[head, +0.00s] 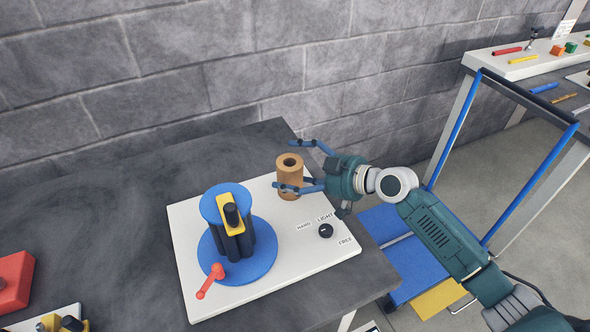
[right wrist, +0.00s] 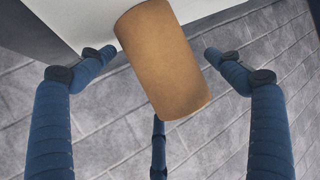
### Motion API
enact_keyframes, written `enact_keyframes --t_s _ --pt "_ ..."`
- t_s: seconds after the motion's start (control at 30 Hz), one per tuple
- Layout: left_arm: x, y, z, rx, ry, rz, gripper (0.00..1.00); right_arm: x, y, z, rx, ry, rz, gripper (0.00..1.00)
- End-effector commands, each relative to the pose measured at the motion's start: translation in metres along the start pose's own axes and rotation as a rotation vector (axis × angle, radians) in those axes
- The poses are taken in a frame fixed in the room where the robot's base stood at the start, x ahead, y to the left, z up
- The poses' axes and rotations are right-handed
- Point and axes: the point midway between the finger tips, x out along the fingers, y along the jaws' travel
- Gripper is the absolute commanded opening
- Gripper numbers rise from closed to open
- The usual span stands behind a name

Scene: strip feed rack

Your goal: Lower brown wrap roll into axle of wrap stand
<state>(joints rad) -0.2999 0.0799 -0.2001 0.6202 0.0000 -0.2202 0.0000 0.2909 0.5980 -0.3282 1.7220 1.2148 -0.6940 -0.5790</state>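The brown wrap roll (head: 289,180) stands upright at the back right of a white board (head: 190,254), its dark centre hole facing up. I cannot tell whether an axle is inside it. My right gripper (head: 297,166) is open, with its blue fingers spread around the roll from the right. In the right wrist view the roll (right wrist: 165,62) lies between the spread fingertips, with small gaps at its sides. A blue round stand (head: 254,258) with dark columns, a yellow block and a black post (head: 232,214) sits on the board. My left gripper is not in view.
A red crank (head: 211,281) sticks out at the blue stand's front. A black knob (head: 326,231) with printed labels is right of it. A red box (head: 12,282) sits at the left table edge.

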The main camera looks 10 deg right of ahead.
Motion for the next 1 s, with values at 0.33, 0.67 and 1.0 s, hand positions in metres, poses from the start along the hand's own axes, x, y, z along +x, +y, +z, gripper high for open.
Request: enact_keyframes --t_s 0.33,0.67,1.0 --pt "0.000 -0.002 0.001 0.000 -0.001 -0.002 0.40 -0.006 0.000 0.002 0.000 -0.004 0.001 0.91" --pt "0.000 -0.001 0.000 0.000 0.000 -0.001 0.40 -0.070 0.000 0.003 -0.002 -0.007 0.002 0.91" --pt "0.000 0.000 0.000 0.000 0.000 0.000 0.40 -0.117 0.000 0.001 0.000 -0.002 0.000 0.91"
